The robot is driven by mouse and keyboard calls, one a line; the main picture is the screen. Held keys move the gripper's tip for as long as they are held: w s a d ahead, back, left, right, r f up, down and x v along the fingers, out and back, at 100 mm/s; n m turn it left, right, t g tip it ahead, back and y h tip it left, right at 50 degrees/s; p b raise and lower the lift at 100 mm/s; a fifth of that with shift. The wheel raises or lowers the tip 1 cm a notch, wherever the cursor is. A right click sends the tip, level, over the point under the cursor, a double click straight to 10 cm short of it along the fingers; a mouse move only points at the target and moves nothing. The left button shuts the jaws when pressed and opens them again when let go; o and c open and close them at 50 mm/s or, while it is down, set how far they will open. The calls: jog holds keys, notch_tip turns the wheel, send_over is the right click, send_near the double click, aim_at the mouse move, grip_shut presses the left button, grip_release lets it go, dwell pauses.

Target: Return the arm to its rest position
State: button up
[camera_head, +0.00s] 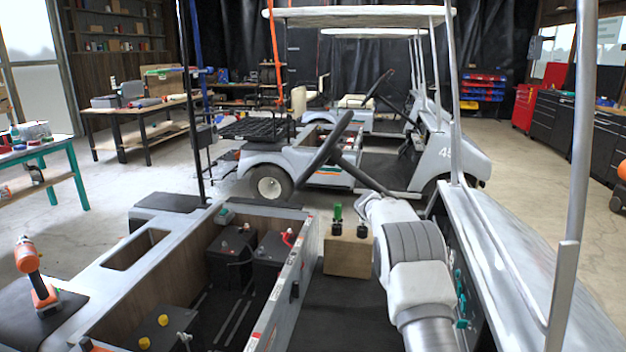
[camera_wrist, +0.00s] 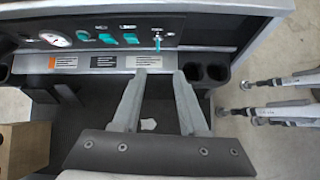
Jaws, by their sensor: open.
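In the wrist view my gripper (camera_wrist: 161,75) is open, its two grey fingers spread with nothing between them. The fingers point at the lower edge of the cart's dashboard (camera_wrist: 190,38), where a label strip runs. The dashboard carries a round gauge (camera_wrist: 55,38), teal switches (camera_wrist: 107,38) and a key (camera_wrist: 157,40). How far the fingertips are from it I cannot tell. In the head view my arm (camera_head: 415,255) reaches over the cart's front floor, beside the steering wheel (camera_head: 325,150); my fingers cannot be made out there.
A wooden block (camera_head: 347,255) with green and black-handled tools stands on the cart floor. Batteries (camera_head: 232,258) sit in the open bay. An orange drill (camera_head: 35,275) stands at left. A roof post (camera_head: 575,200) rises at right. Cup holders (camera_wrist: 205,73) flank the dashboard.

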jog(key=s+a+r+m+t+y+p, duration=0.2)
jog(key=s+a+r+m, duration=0.2)
jog(key=s+r, duration=0.6)
jog(key=s+a+r+m+t+y+p, duration=0.25)
jog(key=s+a+r, duration=0.3)
jog(key=r, duration=0.75)
jog(key=s+a+r+m+t+y+p, duration=0.1)
jog(key=s+a+m, duration=0.3)
jog(key=s, duration=0.8)
jog(key=s+a+r+m+t+y+p, duration=0.1)
jog(key=s+a+m+t+y, duration=0.1)
jog(key=s, duration=1)
jog(key=shift+a+m+p, duration=0.3)
jog(key=shift+a+m, duration=0.55)
jog(key=shift+a, duration=0.15)
jog(key=shift+d+y, duration=0.15)
jog(key=shift+y, duration=0.1)
